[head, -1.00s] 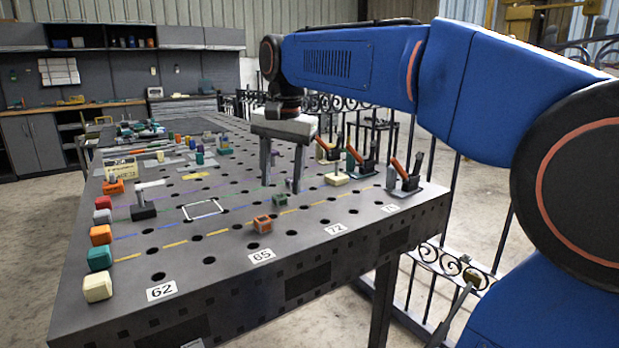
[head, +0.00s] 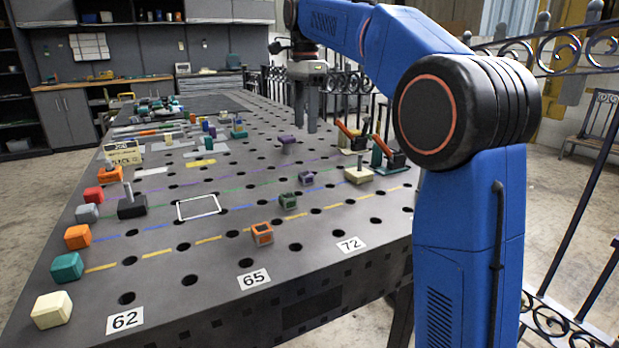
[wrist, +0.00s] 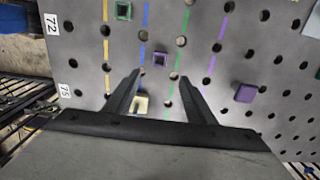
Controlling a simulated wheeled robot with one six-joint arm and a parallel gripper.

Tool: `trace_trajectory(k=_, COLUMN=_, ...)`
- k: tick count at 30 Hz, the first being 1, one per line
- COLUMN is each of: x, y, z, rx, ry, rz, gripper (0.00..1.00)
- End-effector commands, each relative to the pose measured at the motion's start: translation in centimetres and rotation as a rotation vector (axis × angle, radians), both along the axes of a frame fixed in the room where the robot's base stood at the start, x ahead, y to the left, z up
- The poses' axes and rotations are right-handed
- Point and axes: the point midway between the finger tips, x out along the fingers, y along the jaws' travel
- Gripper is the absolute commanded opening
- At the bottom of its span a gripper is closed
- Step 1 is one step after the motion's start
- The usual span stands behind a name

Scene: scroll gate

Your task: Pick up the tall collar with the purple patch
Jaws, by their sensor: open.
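A small hollow purple collar (head: 306,178) stands on the perforated table, behind a green collar (head: 288,200). It also shows in the wrist view (wrist: 160,60), just beyond and between my fingertips. A larger purple piece (head: 287,144) stands farther back; in the wrist view (wrist: 246,93) it is right of my fingers, with no opening visible. I cannot tell which is the tall collar with the patch. My gripper (head: 305,128) is open and empty above the table, fingers pointing down. Its fingers also show in the wrist view (wrist: 159,77).
An orange collar (head: 262,234) stands near the front edge. A cream block with a post (head: 358,174) and red-handled clamps (head: 388,150) are at the right. Coloured blocks line the left edge, with a black block with a post (head: 131,204) nearby. A white square outline (head: 199,207) is empty.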

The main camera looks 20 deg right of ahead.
Motion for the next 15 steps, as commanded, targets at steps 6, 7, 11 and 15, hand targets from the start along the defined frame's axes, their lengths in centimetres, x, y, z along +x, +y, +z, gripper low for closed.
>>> trace_trajectory(k=6, x=-0.1, y=0.0, z=-4.0, rx=-0.001, ry=0.003, rz=0.001, gripper=0.50)
trace_trajectory(k=7, x=-0.1, y=0.0, z=-4.6, rx=-0.001, ry=0.003, rz=0.001, gripper=0.50)
trace_trajectory(k=11, x=-0.1, y=0.0, z=-6.8, rx=0.000, ry=0.002, rz=0.001, gripper=0.50)
trace_trajectory(k=15, x=-0.1, y=0.0, z=-8.8, rx=0.000, ry=0.002, rz=0.001, gripper=0.50)
